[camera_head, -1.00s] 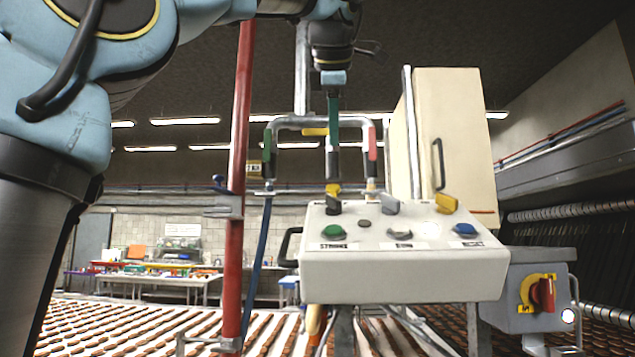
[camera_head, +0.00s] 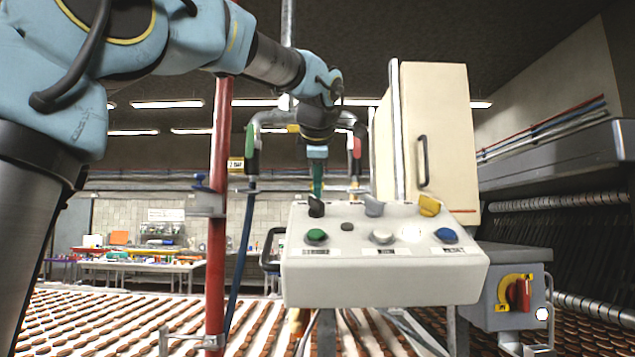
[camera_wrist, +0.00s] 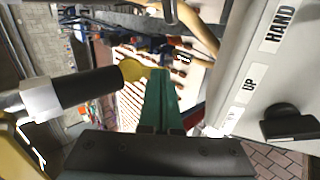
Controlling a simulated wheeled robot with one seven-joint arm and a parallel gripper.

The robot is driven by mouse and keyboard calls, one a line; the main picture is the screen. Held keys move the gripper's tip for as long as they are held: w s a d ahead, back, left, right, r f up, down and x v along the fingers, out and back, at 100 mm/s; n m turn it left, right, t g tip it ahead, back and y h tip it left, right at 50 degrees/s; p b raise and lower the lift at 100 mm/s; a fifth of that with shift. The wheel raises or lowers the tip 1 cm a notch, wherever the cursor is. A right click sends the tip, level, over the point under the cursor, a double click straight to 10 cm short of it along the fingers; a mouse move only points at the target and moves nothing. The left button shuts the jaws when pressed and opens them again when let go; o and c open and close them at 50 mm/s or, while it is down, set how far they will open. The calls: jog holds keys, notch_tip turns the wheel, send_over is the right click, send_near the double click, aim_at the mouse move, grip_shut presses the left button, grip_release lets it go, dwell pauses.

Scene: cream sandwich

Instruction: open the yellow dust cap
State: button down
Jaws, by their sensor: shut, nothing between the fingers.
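The yellow dust cap (camera_wrist: 133,70) shows in the wrist view as a round yellow disc at the end of a black sleeve (camera_wrist: 88,88) with a pale metal fitting. My gripper (camera_wrist: 160,78) has its green fingers shut and empty, with the tips just right of the disc. I cannot tell whether they touch it. In the head view my gripper (camera_head: 318,190) points down just behind the top edge of the control box. The dust cap cannot be made out there.
The white control box (camera_head: 385,280) with buttons and switches stands close in front. A red pole (camera_head: 218,220) and a blue hose (camera_head: 240,245) stand to the left. A cream cabinet (camera_head: 440,130) is behind right. A conveyor (camera_head: 110,320) with brown biscuits runs below.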

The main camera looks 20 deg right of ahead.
jog(key=shift+f, duration=0.1)
jog(key=f+t+b, duration=0.1)
jog(key=b, duration=0.4)
jog(key=w+f+t+h+b, duration=0.1)
jog(key=b, duration=0.5)
jog(key=t+b, duration=0.1)
jog(key=b, duration=0.4)
jog(key=shift+w+d+f+t+h, duration=0.3)
jog(key=shift+d+f+t+h, duration=0.05)
jog(key=shift+f+t+h, duration=0.05)
jog(key=shift+r, duration=0.2)
jog(key=shift+r+p, duration=0.5)
jog(key=shift+r, duration=0.25)
